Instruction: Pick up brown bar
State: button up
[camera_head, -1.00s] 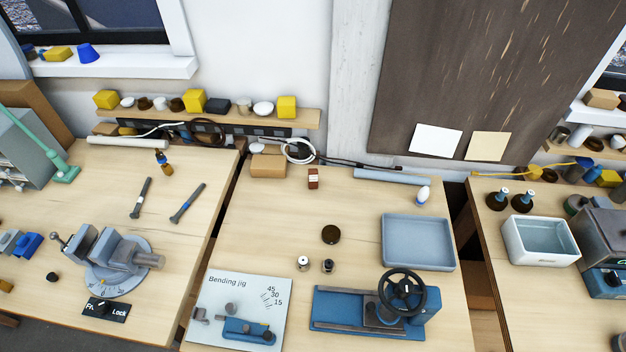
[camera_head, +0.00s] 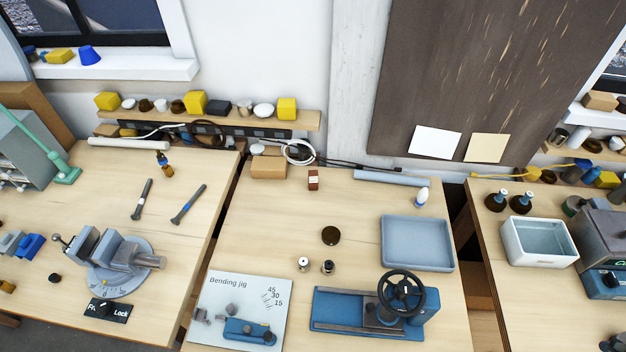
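No long brown bar shows clearly. The nearest match is a small upright brown block (camera_head: 313,180) with a pale label, standing at the back of the middle bench (camera_head: 270,215). It stands apart from its neighbours, with bare wood around it. A flat, round dark brown disc (camera_head: 330,235) lies nearer the middle of the same bench. My gripper is not in view, so its state and its place relative to these things do not show.
A blue-grey tray (camera_head: 418,243), a blue handwheel press (camera_head: 370,308) and a bending jig board (camera_head: 240,310) take up the bench's right and front. A cardboard box (camera_head: 268,167) and a grey tube (camera_head: 390,178) lie at the back. A vise (camera_head: 110,255) stands on the left bench.

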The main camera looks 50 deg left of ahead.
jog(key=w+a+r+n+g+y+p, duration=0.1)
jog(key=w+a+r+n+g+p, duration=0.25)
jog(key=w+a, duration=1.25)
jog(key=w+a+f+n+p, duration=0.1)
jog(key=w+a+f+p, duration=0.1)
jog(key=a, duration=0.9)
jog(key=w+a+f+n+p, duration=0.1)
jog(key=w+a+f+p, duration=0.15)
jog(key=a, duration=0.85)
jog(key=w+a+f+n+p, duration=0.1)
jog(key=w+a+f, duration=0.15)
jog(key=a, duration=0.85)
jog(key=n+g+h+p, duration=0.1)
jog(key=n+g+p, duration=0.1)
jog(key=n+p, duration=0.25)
send_over(313, 173)
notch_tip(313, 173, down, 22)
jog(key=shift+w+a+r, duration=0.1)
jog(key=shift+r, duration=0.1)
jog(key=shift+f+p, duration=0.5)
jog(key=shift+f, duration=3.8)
